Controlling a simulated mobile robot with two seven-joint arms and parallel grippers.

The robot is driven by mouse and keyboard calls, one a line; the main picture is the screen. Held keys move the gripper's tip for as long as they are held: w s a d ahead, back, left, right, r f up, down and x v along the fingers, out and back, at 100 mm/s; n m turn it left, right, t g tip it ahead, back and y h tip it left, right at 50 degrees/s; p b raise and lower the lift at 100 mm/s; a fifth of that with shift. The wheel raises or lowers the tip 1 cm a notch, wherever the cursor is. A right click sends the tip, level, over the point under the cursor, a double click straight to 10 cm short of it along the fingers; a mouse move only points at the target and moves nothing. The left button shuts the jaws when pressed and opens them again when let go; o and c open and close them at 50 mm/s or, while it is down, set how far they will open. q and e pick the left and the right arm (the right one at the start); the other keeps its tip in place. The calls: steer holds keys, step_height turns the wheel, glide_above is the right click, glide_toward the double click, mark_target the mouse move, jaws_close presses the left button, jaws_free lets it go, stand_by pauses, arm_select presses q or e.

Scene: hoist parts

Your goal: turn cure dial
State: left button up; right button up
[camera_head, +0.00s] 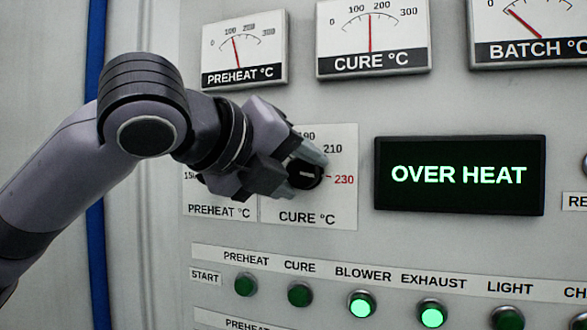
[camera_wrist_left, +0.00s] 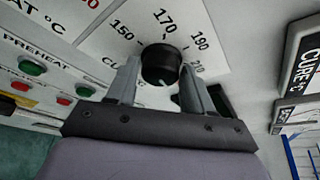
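The cure dial (camera_head: 306,174) is a round black knob with a white mark, on a white scale plate (camera_head: 340,205) lettered CURE °C. A red line on the plate points at the red 230. My left gripper (camera_head: 308,170) is at the dial, its two grey fingers on opposite sides of the knob. In the left wrist view the dial (camera_wrist_left: 160,64) sits between the fingertips (camera_wrist_left: 160,72), with no clear gap at either side. The 150, 170 and 190 figures show around it. The gripper hides part of the scale. My right gripper is out of view.
A screen (camera_head: 459,175) beside the dial reads OVER HEAT. The cure gauge (camera_head: 372,36) above has its needle midway between 100 and 200. The preheat dial's plate (camera_head: 218,211) is partly hidden by my arm. Buttons, including the lit blower button (camera_head: 361,303), sit below.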

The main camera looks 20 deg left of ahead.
arm_select(q)
steer(key=c, duration=0.4)
steer(key=shift+c, duration=0.2)
